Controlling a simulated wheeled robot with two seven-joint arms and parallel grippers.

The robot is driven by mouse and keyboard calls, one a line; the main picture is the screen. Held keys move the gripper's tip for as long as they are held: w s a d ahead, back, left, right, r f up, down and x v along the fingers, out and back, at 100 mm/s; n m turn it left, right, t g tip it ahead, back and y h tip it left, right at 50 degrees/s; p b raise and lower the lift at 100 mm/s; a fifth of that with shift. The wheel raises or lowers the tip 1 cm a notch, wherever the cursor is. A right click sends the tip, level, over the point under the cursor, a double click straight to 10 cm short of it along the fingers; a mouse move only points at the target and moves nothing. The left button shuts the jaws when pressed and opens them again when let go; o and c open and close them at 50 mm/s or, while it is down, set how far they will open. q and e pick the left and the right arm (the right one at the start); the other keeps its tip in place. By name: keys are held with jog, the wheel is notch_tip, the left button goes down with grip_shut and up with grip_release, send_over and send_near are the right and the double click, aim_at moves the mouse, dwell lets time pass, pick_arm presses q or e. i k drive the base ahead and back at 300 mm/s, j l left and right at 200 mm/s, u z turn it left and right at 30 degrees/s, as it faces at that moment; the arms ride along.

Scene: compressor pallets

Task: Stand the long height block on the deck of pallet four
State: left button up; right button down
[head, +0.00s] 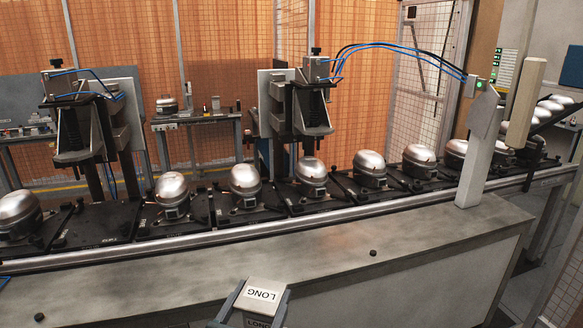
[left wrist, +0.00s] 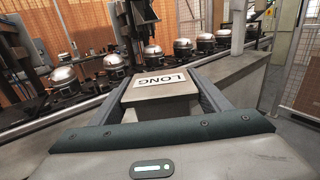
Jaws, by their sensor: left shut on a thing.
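The long height block (head: 262,284) is pale grey with white LONG labels, and is cut off by the bottom edge of the head view. It also shows in the left wrist view (left wrist: 160,107), between the two fingers. My left gripper (head: 260,301) is shut on it, on the near side of the bench. My right gripper is out of view.
A bare grey bench top (head: 330,243) lies between the block and the conveyor rail, with small dark knobs (head: 373,253) on it. Two station heads (head: 305,108) overhang the pallets. A pale post (head: 478,155) with blue hoses stands at the right. Mesh fencing is behind.

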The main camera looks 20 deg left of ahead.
aim_at(101, 220)
jog(key=i+j+u, duration=0.15)
jog(key=i+u, duration=0.2)
jog(key=i+j+u, duration=0.1)
jog(key=i+u, duration=0.2)
jog(key=i, duration=0.15)
jog(key=i+j+z, duration=0.1)
jog(key=i+j, duration=0.65)
jog(key=j, duration=0.25)
jog(key=i+z, duration=0.05)
